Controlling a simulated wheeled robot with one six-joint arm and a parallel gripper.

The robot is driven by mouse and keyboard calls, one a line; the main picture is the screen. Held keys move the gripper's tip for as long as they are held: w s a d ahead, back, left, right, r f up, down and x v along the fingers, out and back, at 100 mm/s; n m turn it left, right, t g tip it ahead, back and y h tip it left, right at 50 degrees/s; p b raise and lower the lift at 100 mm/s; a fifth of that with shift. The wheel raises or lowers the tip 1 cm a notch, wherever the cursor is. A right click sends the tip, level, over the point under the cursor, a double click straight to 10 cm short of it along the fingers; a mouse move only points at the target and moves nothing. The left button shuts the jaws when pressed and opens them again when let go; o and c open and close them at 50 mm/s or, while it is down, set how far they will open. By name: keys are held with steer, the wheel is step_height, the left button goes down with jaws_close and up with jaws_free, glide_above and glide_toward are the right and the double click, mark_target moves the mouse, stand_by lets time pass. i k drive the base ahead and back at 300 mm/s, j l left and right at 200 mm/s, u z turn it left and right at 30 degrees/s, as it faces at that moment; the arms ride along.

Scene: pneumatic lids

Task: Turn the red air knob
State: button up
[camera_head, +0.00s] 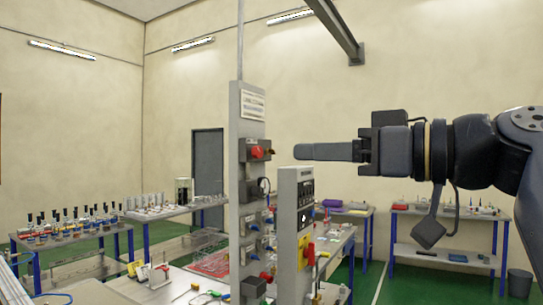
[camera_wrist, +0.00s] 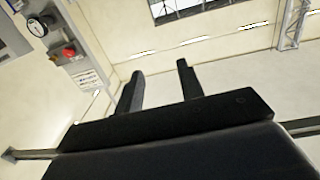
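A red knob (camera_head: 257,152) sits on a grey box near the top of a tall grey panel (camera_head: 247,108) in the head view. A red knob also shows at the upper left of the wrist view (camera_wrist: 69,53), on a grey panel near a round gauge (camera_wrist: 37,28). My gripper (camera_head: 296,151) reaches in from the right at about the knob's height, with a visible gap between its tips and the knob. In the wrist view its two fingers (camera_wrist: 160,68) stand apart with nothing between them. The knob lies outside them, to their left.
Below the red knob the panel carries a gauge (camera_head: 263,187), valves and a lower red part (camera_head: 266,277). A shorter grey box (camera_head: 287,225) with a red switch on yellow (camera_head: 308,254) stands just right, below my gripper. Benches with parts stand behind.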

mark_target(257, 152)
steer(key=i+l+u, duration=0.1)
steer(key=i, duration=1.5)
